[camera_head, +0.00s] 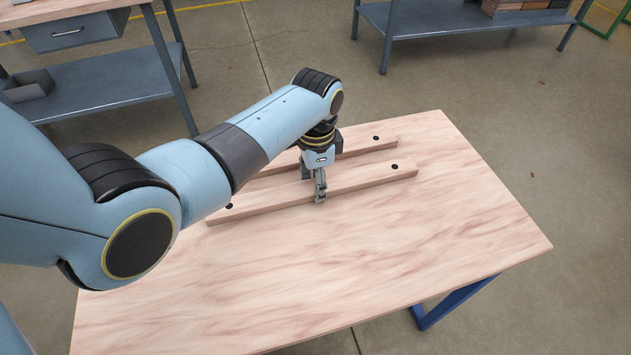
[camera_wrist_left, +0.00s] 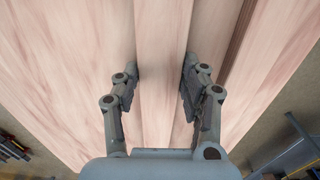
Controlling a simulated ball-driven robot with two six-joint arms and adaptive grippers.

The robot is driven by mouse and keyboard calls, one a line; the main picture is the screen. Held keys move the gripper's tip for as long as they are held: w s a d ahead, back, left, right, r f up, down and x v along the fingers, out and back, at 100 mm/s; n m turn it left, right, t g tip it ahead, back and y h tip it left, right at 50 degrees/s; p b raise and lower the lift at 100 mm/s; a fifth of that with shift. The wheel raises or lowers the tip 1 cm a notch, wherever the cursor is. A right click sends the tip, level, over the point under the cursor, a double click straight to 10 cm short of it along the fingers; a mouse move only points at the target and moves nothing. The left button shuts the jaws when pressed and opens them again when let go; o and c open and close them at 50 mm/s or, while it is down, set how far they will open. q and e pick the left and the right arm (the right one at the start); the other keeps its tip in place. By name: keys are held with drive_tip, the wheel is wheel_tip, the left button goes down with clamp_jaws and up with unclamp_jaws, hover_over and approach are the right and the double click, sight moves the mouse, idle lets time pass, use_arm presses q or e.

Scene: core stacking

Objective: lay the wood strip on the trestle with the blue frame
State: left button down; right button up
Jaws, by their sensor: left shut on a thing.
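A long pale wood strip (camera_head: 365,184) with black dots near its ends lies along the wood-topped trestle (camera_head: 420,250), whose blue frame (camera_head: 450,303) shows below the right corner. My left gripper (camera_head: 320,196) points down and is shut on this near strip around its middle. In the left wrist view, the two fingers of the gripper (camera_wrist_left: 162,78) are on both sides of the strip (camera_wrist_left: 162,30). I cannot tell whether the strip touches the top or is just above it. My right gripper is not in view.
A second similar strip (camera_head: 368,146) lies parallel just behind, partly hidden by my left arm. The trestle top is clear in front and to the right. A grey workbench (camera_head: 110,82) stands at back left, a grey shelf (camera_head: 430,18) at back right.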

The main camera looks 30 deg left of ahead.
use_arm(q)
drive_tip(key=c, duration=0.7)
unclamp_jaws()
drive_tip(key=shift+r, duration=0.25)
wheel_tip(320, 180, up, 12)
drive_tip(key=p, duration=0.2)
drive_tip(key=shift+f, duration=0.2)
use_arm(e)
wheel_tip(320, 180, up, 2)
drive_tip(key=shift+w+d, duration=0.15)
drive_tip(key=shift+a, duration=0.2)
use_arm(q)
drive_tip(key=shift+s+f, duration=0.1)
